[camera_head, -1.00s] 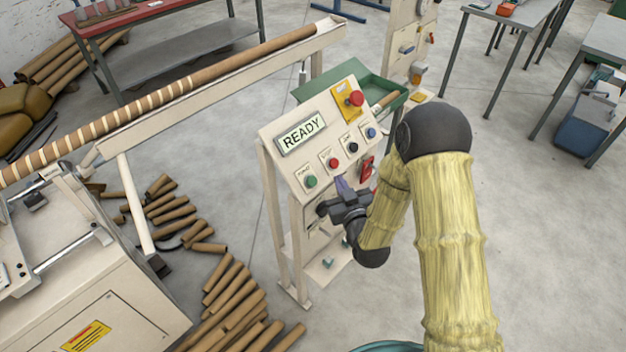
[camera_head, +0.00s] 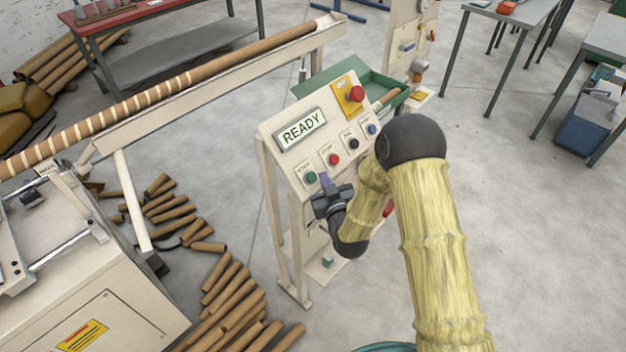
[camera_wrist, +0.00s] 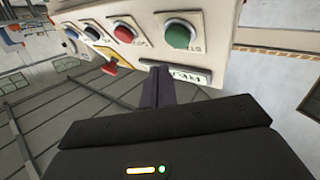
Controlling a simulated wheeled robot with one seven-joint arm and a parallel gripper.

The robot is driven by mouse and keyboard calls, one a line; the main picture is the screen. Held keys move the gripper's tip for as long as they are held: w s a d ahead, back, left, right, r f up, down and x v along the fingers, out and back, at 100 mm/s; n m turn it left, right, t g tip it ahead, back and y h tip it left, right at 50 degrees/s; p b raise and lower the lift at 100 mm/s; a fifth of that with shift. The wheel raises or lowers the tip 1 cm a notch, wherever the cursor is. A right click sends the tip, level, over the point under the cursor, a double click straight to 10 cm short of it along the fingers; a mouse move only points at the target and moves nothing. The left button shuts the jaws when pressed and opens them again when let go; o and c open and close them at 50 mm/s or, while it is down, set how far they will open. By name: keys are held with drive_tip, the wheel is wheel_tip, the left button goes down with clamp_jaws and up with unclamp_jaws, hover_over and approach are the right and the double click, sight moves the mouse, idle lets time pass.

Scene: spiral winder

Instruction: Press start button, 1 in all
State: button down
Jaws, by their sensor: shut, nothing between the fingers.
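The control panel (camera_head: 289,160) stands in the middle, with a display (camera_head: 301,130) reading READY. The green button (camera_head: 311,177) is at its lower left; it also shows in the wrist view (camera_wrist: 179,34). To its right are a red button (camera_head: 333,159), a black button (camera_head: 353,144) and a blue button (camera_head: 372,129). My gripper (camera_head: 324,180) is shut and empty, its purple fingertips just right of the green button. In the wrist view the fingertips (camera_wrist: 158,72) are just below and left of the green button, seemingly apart from it.
A red emergency knob (camera_head: 355,94) on a yellow plate sits at the panel's upper right. A long tube (camera_head: 215,72) lies on the winder's trough at the left. Several cardboard tubes (camera_head: 235,290) lie on the floor left of the panel. A green tray (camera_head: 385,98) is behind the panel.

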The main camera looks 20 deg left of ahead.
sight(314, 172)
drive_tip(key=shift+w+a+f+b, duration=0.3)
drive_tip(key=shift+a+f+b, duration=0.1)
drive_tip(key=shift+a+f, duration=0.25)
idle(1.6)
drive_tip(key=shift+w+a+f+b, duration=0.1)
drive_tip(key=shift+a+f+b, duration=0.2)
drive_tip(key=shift+b, duration=0.2)
drive_tip(key=shift+w+a+f+b, duration=0.1)
drive_tip(key=shift+a+f+b, duration=0.15)
drive_tip(key=shift+b, duration=0.2)
idle(0.6)
drive_tip(key=shift+r, duration=0.1)
drive_tip(key=shift+s+d+r, duration=0.2)
drive_tip(key=shift+d+r, duration=0.3)
idle(0.4)
drive_tip(key=shift+s+d+r+p, duration=0.2)
drive_tip(key=shift+s+d+r, duration=0.05)
drive_tip(key=shift+d+r, duration=0.35)
drive_tip(key=shift+s+d+r+p, duration=0.25)
drive_tip(key=shift+d+r, duration=0.2)
drive_tip(key=shift+d, duration=0.15)
drive_tip(key=shift+s+d+r+p, duration=0.15)
drive_tip(key=shift+s+d+r, duration=0.1)
drive_tip(key=shift+d+r, duration=0.35)
